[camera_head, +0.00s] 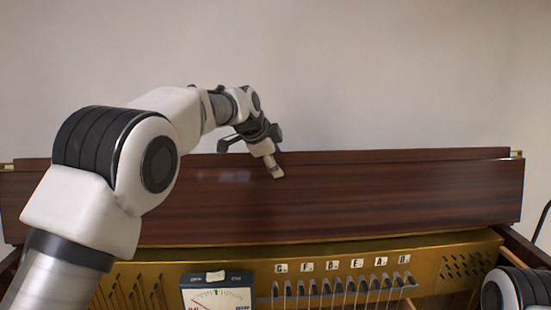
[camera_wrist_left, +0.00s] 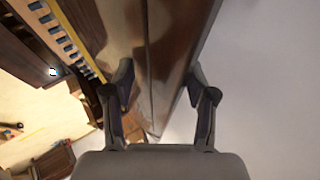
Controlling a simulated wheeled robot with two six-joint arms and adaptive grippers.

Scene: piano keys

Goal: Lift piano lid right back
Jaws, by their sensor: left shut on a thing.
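The piano lid (camera_head: 390,195) is a long dark reddish-brown wooden panel. In the head view it spans almost the full width behind the piano's open inside, its broad face toward me. My left gripper (camera_head: 272,165) reaches over its upper edge near the middle, with one pale fingertip against the front face. In the left wrist view the lid (camera_wrist_left: 153,45) runs between the two fingers of my left gripper (camera_wrist_left: 163,95), which are shut on it. The far finger is hidden in the head view. My right gripper is out of view.
Below the lid is a gold metal frame (camera_head: 455,262) with strings and several lettered labels. A meter box (camera_head: 217,293) stands at the front. Part of my right arm shows at the lower right. A dark cable (camera_head: 541,222) hangs at the right edge. A plain wall (camera_head: 400,70) is behind.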

